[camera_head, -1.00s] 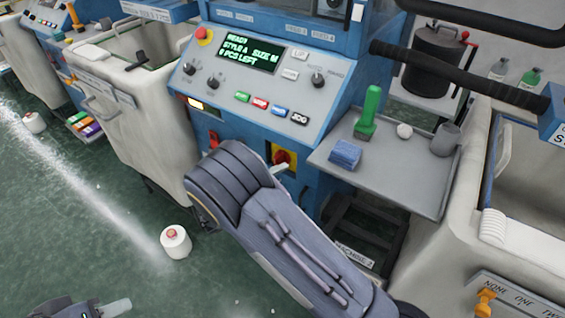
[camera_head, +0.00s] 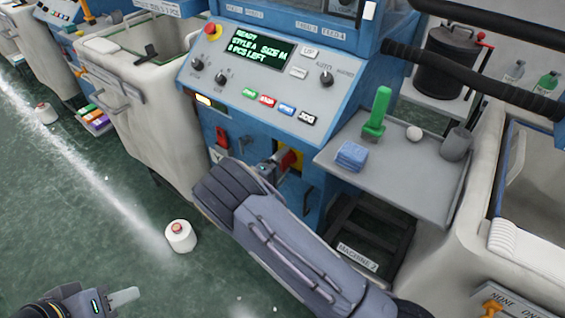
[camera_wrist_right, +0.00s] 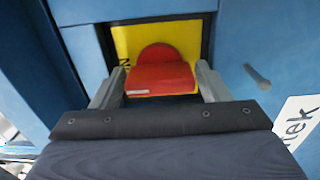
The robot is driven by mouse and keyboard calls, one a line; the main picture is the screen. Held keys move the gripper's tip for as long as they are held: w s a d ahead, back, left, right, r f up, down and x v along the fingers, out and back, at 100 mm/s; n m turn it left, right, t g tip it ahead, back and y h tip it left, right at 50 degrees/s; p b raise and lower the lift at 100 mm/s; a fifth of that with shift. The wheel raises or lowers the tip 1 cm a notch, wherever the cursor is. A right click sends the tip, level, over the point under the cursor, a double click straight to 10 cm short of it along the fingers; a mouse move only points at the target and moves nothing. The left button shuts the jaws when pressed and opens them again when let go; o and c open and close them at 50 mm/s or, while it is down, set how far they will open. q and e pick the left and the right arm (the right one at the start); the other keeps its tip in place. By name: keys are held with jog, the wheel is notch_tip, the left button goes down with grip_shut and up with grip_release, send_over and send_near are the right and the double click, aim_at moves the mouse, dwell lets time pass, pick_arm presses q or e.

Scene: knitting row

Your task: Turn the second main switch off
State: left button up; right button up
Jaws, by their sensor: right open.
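The main switch of the middle machine is a red handle (camera_head: 289,159) on a yellow plate (camera_head: 299,165), low on the blue front. In the right wrist view the red handle (camera_wrist_right: 160,79) lies level across the yellow plate (camera_wrist_right: 130,43), with a partly hidden letter at its left. My right gripper (camera_wrist_right: 158,84) is open, one grey finger on each side of the handle; I cannot tell whether they touch it. In the head view my right forearm hides part of the machine below the switch. My left gripper (camera_head: 116,300) is low at the left, over the floor, with one pale finger clearly visible.
A red lever (camera_head: 222,138) sits left of the switch. A yarn cone (camera_head: 180,237) stands on the open floor.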

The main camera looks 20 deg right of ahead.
jog(key=c, duration=0.7)
jog(key=shift+n, duration=0.3)
jog(key=n+b, duration=0.1)
jog(key=n, duration=0.1)
jog(key=shift+f+n, duration=0.1)
jog(key=shift+n, duration=0.3)
jog(key=n, duration=0.3)
jog(key=shift+n+b, duration=0.3)
jog(key=shift+b, duration=0.1)
jog(key=n, duration=0.5)
jog(key=shift+p, duration=0.3)
jog(key=n+p, duration=0.1)
jog(key=n, duration=0.4)
jog(key=shift+n, duration=0.4)
